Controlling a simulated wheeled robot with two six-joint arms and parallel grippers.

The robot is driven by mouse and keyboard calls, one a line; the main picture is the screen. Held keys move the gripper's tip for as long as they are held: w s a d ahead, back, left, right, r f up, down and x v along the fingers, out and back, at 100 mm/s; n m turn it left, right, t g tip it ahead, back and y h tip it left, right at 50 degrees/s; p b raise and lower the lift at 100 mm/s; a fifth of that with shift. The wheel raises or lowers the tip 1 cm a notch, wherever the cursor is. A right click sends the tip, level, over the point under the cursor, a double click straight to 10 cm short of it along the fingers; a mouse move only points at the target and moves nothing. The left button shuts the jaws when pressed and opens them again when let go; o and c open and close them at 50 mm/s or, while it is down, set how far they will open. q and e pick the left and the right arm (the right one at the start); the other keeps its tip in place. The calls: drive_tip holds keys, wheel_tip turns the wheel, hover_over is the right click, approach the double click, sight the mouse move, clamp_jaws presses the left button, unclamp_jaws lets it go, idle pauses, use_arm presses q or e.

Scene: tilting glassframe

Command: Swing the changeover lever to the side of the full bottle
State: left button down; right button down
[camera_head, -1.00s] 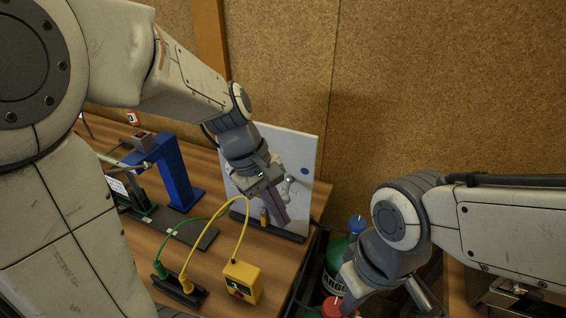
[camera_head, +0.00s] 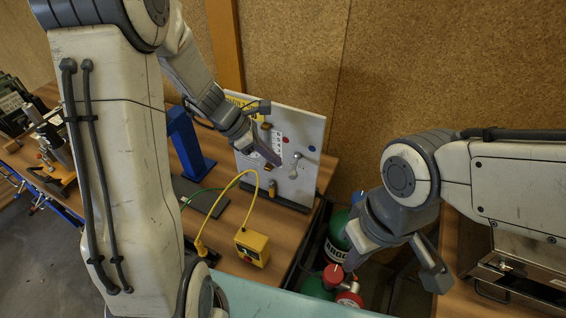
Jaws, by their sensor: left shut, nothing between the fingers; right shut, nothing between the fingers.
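The white panel (camera_head: 306,122) stands upright at the back of the table. It carries a small pale metal lever (camera_head: 297,163), between a red dot (camera_head: 285,140) and a blue dot (camera_head: 311,148). My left gripper (camera_head: 276,161) is shut and empty in front of the panel, just left of the lever; I cannot tell whether they touch. A green bottle (camera_head: 339,224) stands on the floor right of the table. Another bottle with a red top (camera_head: 333,274) is nearer. Which is full I cannot tell. My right gripper (camera_head: 352,262) is shut and empty above the bottles, partly covering them.
A yellow box (camera_head: 252,246) with a yellow cable stands on the wooden table (camera_head: 225,245) in front of the panel. A blue stand (camera_head: 188,145) is to the left. A metal case (camera_head: 520,262) sits at the right. A corkboard wall closes the back.

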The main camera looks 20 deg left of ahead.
sight(293, 176)
use_arm(q)
drive_tip(key=shift+p+x, duration=0.35)
drive_tip(key=shift+x, duration=1.9)
drive_tip(key=d+n+b, duration=0.1)
drive_tip(key=n+t+b, duration=0.1)
drive_tip(key=b, duration=0.1)
drive_tip(key=shift+s+d+f, duration=0.15)
drive_tip(key=shift+d+f, duration=0.05)
drive_tip(key=shift+d, duration=0.2)
drive_tip(key=shift+d+y, duration=0.25)
drive_tip(key=shift+y, duration=0.05)
drive_tip(key=shift+d+r, duration=0.15)
drive_tip(key=shift+d, duration=0.1)
drive_tip(key=shift+r, duration=0.1)
drive_tip(key=shift+a, duration=0.1)
